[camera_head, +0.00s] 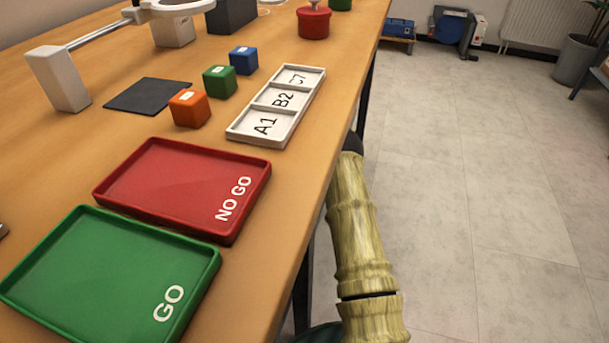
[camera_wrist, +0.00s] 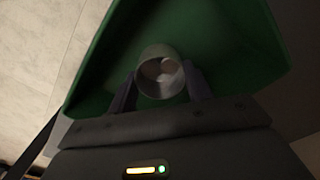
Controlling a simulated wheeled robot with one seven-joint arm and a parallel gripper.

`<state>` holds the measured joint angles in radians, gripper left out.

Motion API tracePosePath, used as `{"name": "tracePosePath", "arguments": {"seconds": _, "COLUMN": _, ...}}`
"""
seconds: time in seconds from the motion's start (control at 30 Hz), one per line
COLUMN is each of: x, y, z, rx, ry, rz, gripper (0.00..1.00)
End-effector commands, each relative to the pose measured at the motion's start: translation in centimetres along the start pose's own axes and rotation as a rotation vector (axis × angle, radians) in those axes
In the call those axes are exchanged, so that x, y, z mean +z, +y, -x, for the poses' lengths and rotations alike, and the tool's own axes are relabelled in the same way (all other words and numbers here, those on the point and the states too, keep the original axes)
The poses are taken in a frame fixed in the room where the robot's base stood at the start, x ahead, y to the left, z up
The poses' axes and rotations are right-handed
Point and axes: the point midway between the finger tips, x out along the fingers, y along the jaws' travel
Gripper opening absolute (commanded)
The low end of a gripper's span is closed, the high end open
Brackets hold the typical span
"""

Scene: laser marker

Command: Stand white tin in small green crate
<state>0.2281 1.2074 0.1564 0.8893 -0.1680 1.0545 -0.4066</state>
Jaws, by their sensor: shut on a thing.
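In the wrist view, the white tin (camera_wrist: 160,58) is between the two dark fingers of my gripper (camera_wrist: 161,86), which is shut on it. I see the tin's round end, with a lighter patch inside its rim. The green crate (camera_wrist: 238,42) lies behind the tin, its inside and sloping walls filling the upper middle. The tin appears over or inside the crate; I cannot tell whether it touches the floor. The head view shows neither tin nor gripper, only my arm beside the table.
The table (camera_head: 285,190) bears a green GO tray (camera_head: 110,270), a red NO GO tray (camera_head: 180,185), a labelled white rack (camera_head: 278,105), and orange (camera_head: 189,108), green (camera_head: 220,81) and blue (camera_head: 243,60) blocks.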

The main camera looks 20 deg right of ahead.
Motion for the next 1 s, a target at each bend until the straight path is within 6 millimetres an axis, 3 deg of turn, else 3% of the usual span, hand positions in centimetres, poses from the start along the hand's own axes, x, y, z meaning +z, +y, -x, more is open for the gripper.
{"name": "tracePosePath", "arguments": {"seconds": 0.17, "x": -0.1, "y": -0.1, "z": -0.1, "rx": 0.0, "ry": 0.0, "rz": 0.002, "gripper": 0.2}}
{"name": "tracePosePath", "arguments": {"seconds": 0.2, "x": 0.0, "y": -0.1, "z": -0.2, "rx": 0.0, "ry": -0.001, "rz": 0.002, "gripper": 0.54}}
{"name": "tracePosePath", "arguments": {"seconds": 0.3, "x": 0.0, "y": -0.1, "z": -0.2, "rx": 0.0, "ry": -0.001, "rz": 0.002, "gripper": 0.72}}
{"name": "tracePosePath", "arguments": {"seconds": 0.67, "x": -0.1, "y": -0.1, "z": 0.2, "rx": 0.0, "ry": 0.0, "rz": 0.002, "gripper": 0.72}}
{"name": "tracePosePath", "arguments": {"seconds": 1.0, "x": -0.1, "y": -0.1, "z": 5.4, "rx": 0.001, "ry": 0.0, "rz": 0.002, "gripper": 0.72}}
